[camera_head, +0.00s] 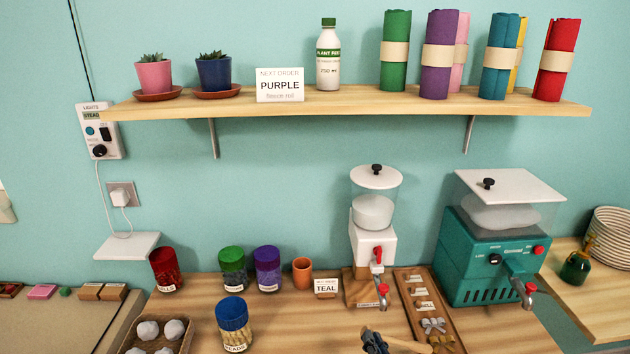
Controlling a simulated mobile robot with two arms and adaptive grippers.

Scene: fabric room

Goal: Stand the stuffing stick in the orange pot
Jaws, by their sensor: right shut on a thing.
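The orange pot (302,273) is a small terracotta-coloured cup standing upright on the wooden counter, between the purple-lidded jar and the TEAL card. My right gripper (374,342) shows as a dark shape at the bottom edge, right of the pot and nearer to me. It is shut on the stuffing stick (408,343), a pale wooden rod that slants down to the right. The stick is apart from the pot, and part of it is hidden by the gripper. My left gripper is not in view.
Jars with red, green (232,268) and purple (267,268) contents stand left of the pot. A TEAL card (326,286) stands at its right. A white dispenser (372,240), a wooden tray (407,300) and a teal machine (490,255) are further right. A blue-lidded jar (234,325) stands in front.

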